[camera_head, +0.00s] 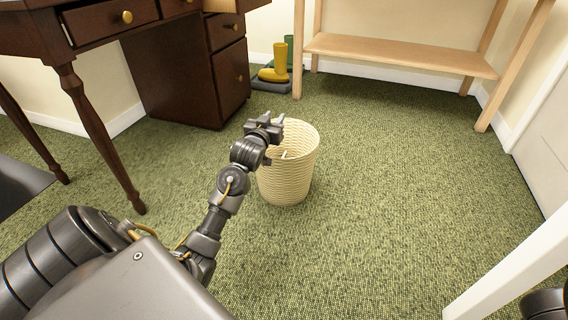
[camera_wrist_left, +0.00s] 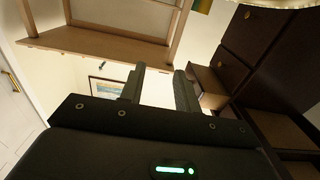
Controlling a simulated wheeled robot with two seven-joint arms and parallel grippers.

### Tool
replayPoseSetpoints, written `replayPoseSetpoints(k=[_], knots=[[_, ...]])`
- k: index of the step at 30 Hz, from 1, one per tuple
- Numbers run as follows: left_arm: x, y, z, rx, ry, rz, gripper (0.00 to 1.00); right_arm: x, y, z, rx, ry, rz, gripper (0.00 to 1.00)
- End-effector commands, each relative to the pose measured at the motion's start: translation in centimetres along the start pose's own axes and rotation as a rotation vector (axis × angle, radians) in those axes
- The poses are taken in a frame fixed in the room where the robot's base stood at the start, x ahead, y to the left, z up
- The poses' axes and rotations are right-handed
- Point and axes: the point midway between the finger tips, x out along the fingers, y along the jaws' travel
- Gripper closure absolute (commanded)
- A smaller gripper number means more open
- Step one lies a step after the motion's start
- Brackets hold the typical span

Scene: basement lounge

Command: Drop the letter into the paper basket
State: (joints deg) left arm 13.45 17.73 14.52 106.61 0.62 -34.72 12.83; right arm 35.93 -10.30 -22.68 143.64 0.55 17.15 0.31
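The paper basket (camera_head: 287,185) is a cream woven bin standing upright on the carpet in the head view. A pale rim (camera_wrist_left: 268,3) at the top right of the left wrist view looks like its edge. My left gripper (camera_head: 267,119) is over the basket's left rim, partly hiding the opening. In the left wrist view its two fingers (camera_wrist_left: 158,83) are apart with nothing between them. I cannot make out the letter for certain. A small pale bit shows in the basket's opening, too small to identify.
A dark wooden desk (camera_head: 175,75) stands behind and left of the basket, one drawer pulled out. Yellow boots (camera_head: 275,66) stand beyond. A light wooden shelf (camera_head: 400,52) is at the back. A white post (camera_head: 510,270) is at lower right. The carpet right of the basket is clear.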

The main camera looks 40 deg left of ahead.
Motion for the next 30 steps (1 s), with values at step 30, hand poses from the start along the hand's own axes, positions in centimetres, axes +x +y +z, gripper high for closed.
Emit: replayPoseSetpoints(k=[30], knots=[[-10.1,0.0,-0.1,0.000,0.002,0.000,0.68,5.6,-0.2,1.9,0.005,-0.008,-0.030,1.00]])
